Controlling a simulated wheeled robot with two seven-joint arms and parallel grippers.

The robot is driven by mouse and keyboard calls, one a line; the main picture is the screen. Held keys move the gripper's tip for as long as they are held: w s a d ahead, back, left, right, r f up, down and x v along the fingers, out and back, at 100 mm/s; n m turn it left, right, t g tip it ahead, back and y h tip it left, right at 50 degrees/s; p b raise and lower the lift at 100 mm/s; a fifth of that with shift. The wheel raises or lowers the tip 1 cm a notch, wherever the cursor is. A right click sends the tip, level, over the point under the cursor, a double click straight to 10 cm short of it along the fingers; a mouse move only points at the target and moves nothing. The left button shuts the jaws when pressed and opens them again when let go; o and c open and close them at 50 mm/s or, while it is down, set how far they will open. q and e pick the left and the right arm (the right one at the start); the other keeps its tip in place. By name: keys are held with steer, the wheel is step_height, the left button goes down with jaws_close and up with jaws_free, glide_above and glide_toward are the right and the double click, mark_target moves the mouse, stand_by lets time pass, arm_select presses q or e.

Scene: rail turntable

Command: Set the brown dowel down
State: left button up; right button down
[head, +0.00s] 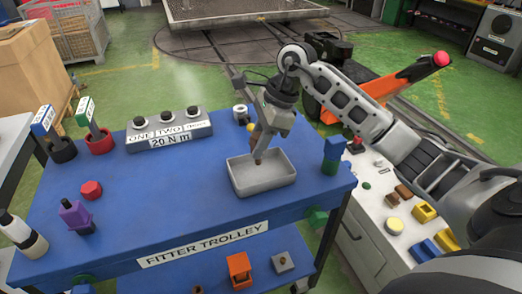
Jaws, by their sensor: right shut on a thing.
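My right gripper (259,152) points down over the grey tray (265,184) on the blue trolley top. It is shut on the brown dowel (257,160), which shows as a small brown piece just below the fingers. The dowel's lower end is over or inside the tray, near its back wall. I cannot tell whether it touches the tray floor. The tray otherwise looks empty. My left gripper is not in view.
On the blue trolley top (180,190) stand a grey box with several black knobs (168,130), a green and blue block (332,155), a red piece (91,190) and a purple piece (76,215). The middle left of the top is clear. A white bench with small parts stands at right.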

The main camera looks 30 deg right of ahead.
steer(key=f, duration=0.1)
steer(key=w+d+f, duration=0.1)
steer(key=shift+d+f, duration=0.2)
steer(key=shift+f, duration=0.1)
step_height(320, 180, down, 2)
steer(key=shift+f+p, duration=0.15)
steer(key=shift+p, duration=0.45)
steer(key=shift+w+f, duration=0.1)
steer(key=shift+f, duration=0.2)
steer(key=c, duration=1.1)
jaws_free()
steer(key=shift+r, duration=0.3)
steer(key=b+v, duration=0.1)
steer(key=v, duration=1.1)
steer(key=shift+f, duration=0.1)
